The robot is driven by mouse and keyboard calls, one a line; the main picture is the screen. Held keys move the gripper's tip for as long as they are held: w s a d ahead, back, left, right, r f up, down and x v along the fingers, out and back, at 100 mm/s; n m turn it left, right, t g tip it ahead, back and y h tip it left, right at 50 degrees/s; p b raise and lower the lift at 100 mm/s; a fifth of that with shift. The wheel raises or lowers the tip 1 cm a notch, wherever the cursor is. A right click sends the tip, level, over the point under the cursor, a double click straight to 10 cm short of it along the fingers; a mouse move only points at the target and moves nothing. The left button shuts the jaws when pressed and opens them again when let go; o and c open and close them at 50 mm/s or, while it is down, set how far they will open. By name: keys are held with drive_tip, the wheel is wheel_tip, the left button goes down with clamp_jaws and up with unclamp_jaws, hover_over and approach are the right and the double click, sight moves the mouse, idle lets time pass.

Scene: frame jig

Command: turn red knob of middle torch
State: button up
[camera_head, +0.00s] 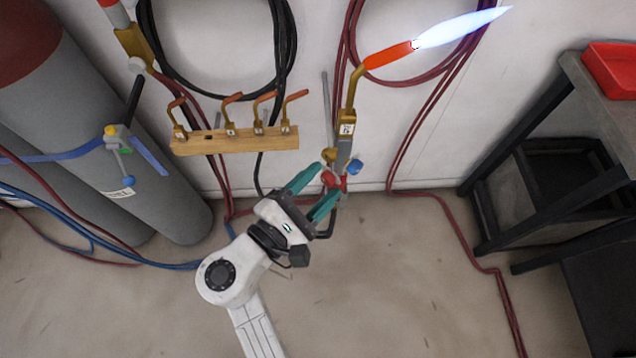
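A torch (345,127) with a brass neck and a glowing orange tip hangs before the wall. A long blue-white flame (462,28) comes from its tip. At its lower end are a red knob (330,179) on the left and a blue knob (355,167) on the right. My gripper (328,181) reaches up from below with two green fingers. They are spread apart, with the tips on either side of the red knob. I cannot tell whether they touch it.
A wooden rack (235,141) with several brass nozzles is on the wall at left. Grey gas cylinders (95,120) stand far left. Red hoses (465,235) run along the wall and floor. A dark table (610,95) with a red tray (612,70) stands at right. The front floor is clear.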

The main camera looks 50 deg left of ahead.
clamp_jaws()
drive_tip(key=shift+f+m+b, duration=0.15)
drive_tip(key=shift+m+b, duration=0.25)
drive_tip(key=shift+b, duration=0.05)
drive_tip(key=shift+m+b, duration=0.6)
drive_tip(key=shift+f+m+b, duration=0.1)
drive_tip(key=shift+m+b, duration=1.1)
drive_tip(key=m+b, duration=0.3)
drive_tip(key=shift+r+m+b, duration=0.2)
drive_tip(key=shift+m+b, duration=0.65)
drive_tip(key=shift+m, duration=0.35)
